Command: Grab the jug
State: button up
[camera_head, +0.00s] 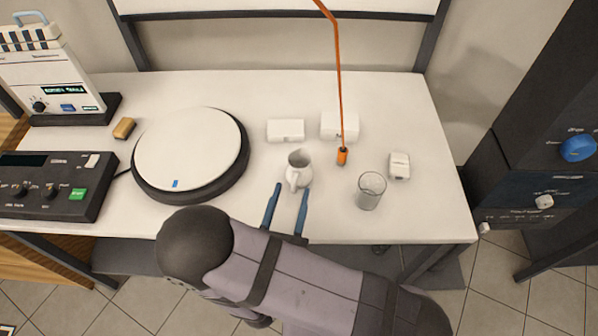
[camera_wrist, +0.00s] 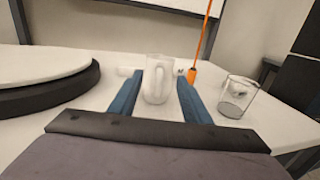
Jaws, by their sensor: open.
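In the wrist view the jug (camera_wrist: 157,80) stands straight ahead, seen between the two fingers of my gripper (camera_wrist: 162,90). The fingers do not close on it, and I cannot tell whether the tips are level with its sides.
A clear glass (camera_head: 371,190) stands right of the jug. An orange cable end (camera_head: 342,157) hangs behind right. White boxes (camera_head: 286,130) (camera_head: 340,125) lie behind, and a small white item (camera_head: 399,166) lies at right. A round turntable (camera_head: 190,150) fills the left.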

aim_at(293, 185)
jog(key=shift+p+x, duration=0.65)
jog(key=shift+x, duration=1.55)
jog(key=shift+r, duration=0.1)
grip_shut()
